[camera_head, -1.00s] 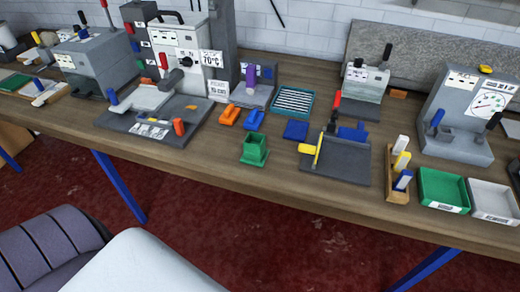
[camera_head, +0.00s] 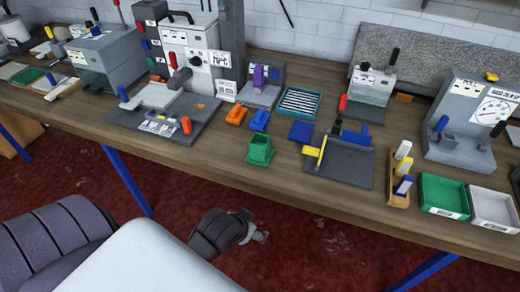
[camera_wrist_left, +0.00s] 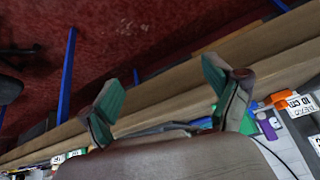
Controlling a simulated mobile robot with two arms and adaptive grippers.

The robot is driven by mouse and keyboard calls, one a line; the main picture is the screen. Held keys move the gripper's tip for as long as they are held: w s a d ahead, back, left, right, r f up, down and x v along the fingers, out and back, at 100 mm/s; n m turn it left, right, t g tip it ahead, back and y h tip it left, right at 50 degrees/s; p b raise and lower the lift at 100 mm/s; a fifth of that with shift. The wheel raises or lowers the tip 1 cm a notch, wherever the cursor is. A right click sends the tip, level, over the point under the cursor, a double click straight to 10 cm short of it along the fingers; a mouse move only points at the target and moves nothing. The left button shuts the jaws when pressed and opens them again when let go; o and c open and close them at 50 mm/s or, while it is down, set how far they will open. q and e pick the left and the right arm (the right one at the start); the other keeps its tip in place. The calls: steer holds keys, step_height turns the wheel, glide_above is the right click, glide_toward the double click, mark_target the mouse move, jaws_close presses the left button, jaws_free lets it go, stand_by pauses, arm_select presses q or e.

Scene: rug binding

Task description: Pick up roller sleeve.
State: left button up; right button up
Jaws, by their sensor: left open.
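A purple upright cylinder (camera_head: 259,77) stands on a small grey fixture (camera_head: 262,94) at the back middle of the bench. It may be the roller sleeve, but I cannot tell for certain. My left gripper (camera_head: 258,235) shows in the head view in front of the bench's front edge, over the red floor and away from the cylinder. In the left wrist view, its two green-padded fingers (camera_wrist_left: 165,92) are spread with nothing between them. My right gripper is not in view.
A green square holder (camera_head: 260,150) stands near the front edge of the wooden bench (camera_head: 230,178). Orange (camera_head: 236,116) and blue (camera_head: 260,120) pieces sit behind it. A grey plate with a yellow bar (camera_head: 340,165), a wooden rack (camera_head: 398,190) and green (camera_head: 443,190) and white trays stand right.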

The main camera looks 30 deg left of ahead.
arm_select(q)
steer(key=w+a+r+n+t+y, duration=0.25)
steer(key=w+a+r+t, duration=0.35)
steer(key=w+a+r, duration=0.55)
steer(key=p, duration=0.1)
glide_toward(263, 140)
steer(key=w, duration=0.1)
steer(key=w+a, duration=0.1)
steer(key=w+f, duration=0.1)
steer(key=shift+w+a+n, duration=0.2)
steer(key=shift+w+n, duration=0.1)
steer(key=shift+n, duration=0.05)
steer(key=shift+w+a+f+p, duration=0.1)
steer(key=shift+w+f+p, duration=0.25)
steer(key=shift+w, duration=0.3)
steer(key=shift+f+p+x, duration=0.25)
steer(key=shift+p+x, duration=0.25)
steer(key=shift+x, duration=1.75)
steer(key=shift+s, duration=0.3)
steer(key=c, duration=1.3)
steer(key=shift+c, duration=0.2)
